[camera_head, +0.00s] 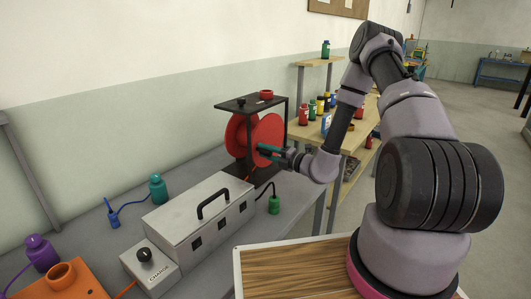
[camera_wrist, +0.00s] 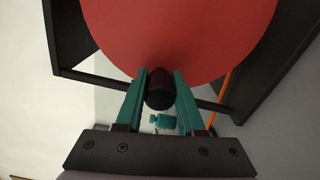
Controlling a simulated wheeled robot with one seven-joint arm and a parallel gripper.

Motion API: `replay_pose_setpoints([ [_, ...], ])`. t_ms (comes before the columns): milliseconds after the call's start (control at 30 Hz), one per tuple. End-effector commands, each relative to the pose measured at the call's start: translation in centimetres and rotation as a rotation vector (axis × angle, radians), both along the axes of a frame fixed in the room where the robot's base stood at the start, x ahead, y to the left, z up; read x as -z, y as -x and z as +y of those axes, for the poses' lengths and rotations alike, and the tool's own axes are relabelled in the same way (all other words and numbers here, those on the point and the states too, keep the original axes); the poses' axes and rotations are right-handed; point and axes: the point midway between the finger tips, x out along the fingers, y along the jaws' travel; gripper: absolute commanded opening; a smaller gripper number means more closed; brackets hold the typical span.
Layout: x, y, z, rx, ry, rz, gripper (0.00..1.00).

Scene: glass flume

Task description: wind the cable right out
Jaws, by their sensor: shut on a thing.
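A red cable reel (camera_head: 266,131) stands in a black frame (camera_head: 281,104) on the grey bench. In the wrist view the red reel disc (camera_wrist: 180,35) fills the top middle. My gripper (camera_head: 264,149) reaches the reel's near face from the right. In the wrist view my gripper (camera_wrist: 159,85) has its teal fingers shut on a dark round crank knob (camera_wrist: 159,90) at the disc's lower edge. An orange cable (camera_wrist: 221,92) shows right of the disc. How much cable is on the reel is hidden.
A grey metal box with a black handle (camera_head: 200,212) stands in front of the reel. A control box with a black knob (camera_head: 150,267) is beside it.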

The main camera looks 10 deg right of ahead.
Motion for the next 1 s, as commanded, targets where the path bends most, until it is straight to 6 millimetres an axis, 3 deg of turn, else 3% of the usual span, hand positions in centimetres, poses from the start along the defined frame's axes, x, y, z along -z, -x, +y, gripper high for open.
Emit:
replay_pose_setpoints([
  [33,-0.1,-0.1,-0.1,0.004,-0.002,-0.002,0.00],
  [67,-0.1,-0.1,-0.1,0.004,-0.002,-0.002,0.49],
  [100,-0.1,-0.1,-0.1,0.004,-0.001,-0.003,0.64],
  [133,-0.1,-0.1,-0.1,0.004,-0.001,-0.003,0.67],
  [533,0.0,0.4,-0.6,0.003,0.000,0.000,0.67],
  [1000,-0.1,6.4,-6.7,0.005,-0.001,0.000,0.67],
])
